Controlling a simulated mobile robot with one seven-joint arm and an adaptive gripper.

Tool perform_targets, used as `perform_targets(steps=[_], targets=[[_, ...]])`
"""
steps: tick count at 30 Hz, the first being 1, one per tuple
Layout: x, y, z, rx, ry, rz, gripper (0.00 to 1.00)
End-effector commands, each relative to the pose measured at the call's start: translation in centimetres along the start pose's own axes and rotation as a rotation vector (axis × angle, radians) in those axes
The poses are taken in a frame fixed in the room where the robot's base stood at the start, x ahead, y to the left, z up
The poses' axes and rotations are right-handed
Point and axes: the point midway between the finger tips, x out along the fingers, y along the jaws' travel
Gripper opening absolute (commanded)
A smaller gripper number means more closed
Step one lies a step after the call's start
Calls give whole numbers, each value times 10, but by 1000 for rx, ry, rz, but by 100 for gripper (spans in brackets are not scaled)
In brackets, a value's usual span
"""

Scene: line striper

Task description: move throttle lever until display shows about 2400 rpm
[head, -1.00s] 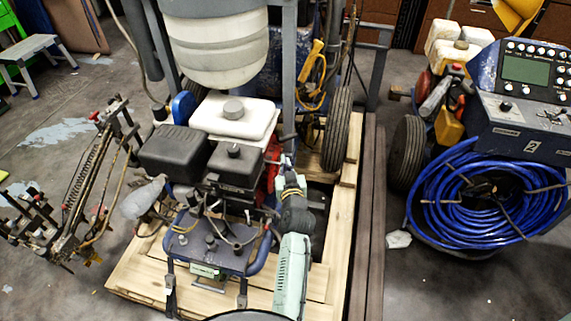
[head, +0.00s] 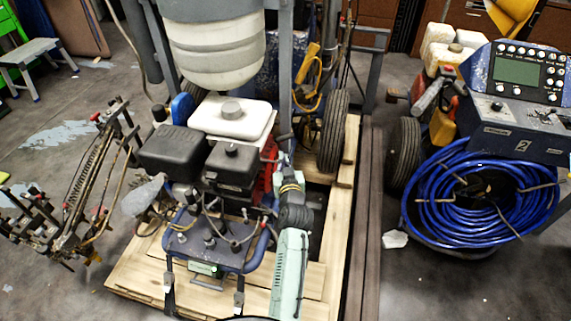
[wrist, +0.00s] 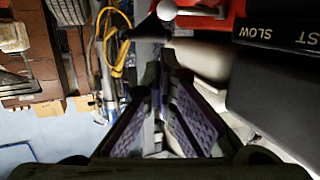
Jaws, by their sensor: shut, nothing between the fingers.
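My gripper (wrist: 165,115) shows in the wrist view with its two purple-padded fingers shut and nothing held. A grey round knob (wrist: 166,10) and a dark stem, likely the throttle lever, show just beyond the fingertips, apart from them in that picture. A black housing (wrist: 275,85) to the right bears the words SLOW and a partly cut-off "ST". In the head view my arm reaches up to the right side of the engine (head: 232,165), and it hides the fingertips. A small greenish display (head: 205,269) sits at the engine's front; its reading is too small to make out.
A second machine with a control panel and screen (head: 516,72) stands at right, with a coiled blue hose (head: 440,200). The engine rests on a wooden pallet (head: 140,277). A spring-fitted stand (head: 85,180) is at left. A yellow cable (wrist: 112,45) hangs behind.

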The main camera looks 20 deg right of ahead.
Motion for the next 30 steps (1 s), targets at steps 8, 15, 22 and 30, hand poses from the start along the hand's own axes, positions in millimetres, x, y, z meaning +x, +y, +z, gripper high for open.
perform_targets(steps=[8,15,22,30], targets=[[-64,7,3,-2,-1,2,0],[-95,9,0,0,0,0,0],[-73,4,-6,28,-24,-24,0],[-31,5,-32,-7,-94,-81,0]])
